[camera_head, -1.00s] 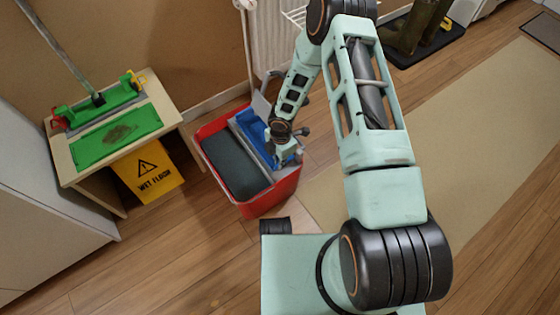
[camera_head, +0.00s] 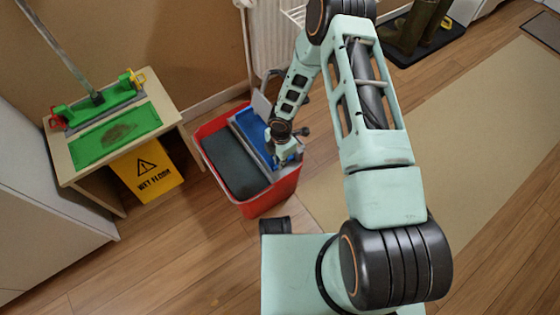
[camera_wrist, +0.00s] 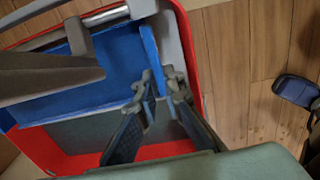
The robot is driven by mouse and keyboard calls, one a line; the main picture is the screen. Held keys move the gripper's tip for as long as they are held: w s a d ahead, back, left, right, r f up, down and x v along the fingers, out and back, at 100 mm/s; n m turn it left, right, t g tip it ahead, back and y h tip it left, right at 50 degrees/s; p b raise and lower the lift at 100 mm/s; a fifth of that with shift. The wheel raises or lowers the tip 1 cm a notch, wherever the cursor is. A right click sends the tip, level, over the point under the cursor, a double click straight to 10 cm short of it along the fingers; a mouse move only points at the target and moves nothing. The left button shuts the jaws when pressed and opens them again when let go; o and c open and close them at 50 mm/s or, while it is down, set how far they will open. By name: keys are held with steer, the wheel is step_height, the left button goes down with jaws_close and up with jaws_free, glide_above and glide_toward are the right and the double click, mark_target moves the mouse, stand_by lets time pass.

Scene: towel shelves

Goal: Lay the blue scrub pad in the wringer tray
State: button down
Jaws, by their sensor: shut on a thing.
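The red mop bucket (camera_head: 272,198) stands on the floor, with the blue wringer tray (camera_head: 252,125) in its back right part. The blue tray floor also shows in the wrist view (camera_wrist: 95,68). My gripper (camera_head: 287,156) is low over the right end of the tray. In the wrist view my gripper (camera_wrist: 157,86) is shut on the blue scrub pad (camera_wrist: 152,58), which is seen nearly edge-on between the fingertips, at the tray's right side. I cannot tell if the pad touches the tray. In the head view my gripper and arm mostly hide the pad.
A grey lever or bar (camera_wrist: 50,75) crosses the tray in the wrist view. A dark grey area (camera_head: 230,163) fills the bucket's left part. A small bench (camera_head: 168,108) with a green mat and mop stands left, by a yellow wet-floor sign (camera_head: 148,172). A radiator (camera_head: 275,45) is behind.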

steer(key=shift+f, duration=0.35)
stand_by(0.3)
steer(key=c, duration=2)
jaws_free()
steer(key=shift+o, duration=0.2)
step_height(320, 180, up, 12)
steer(key=shift+d, duration=0.1)
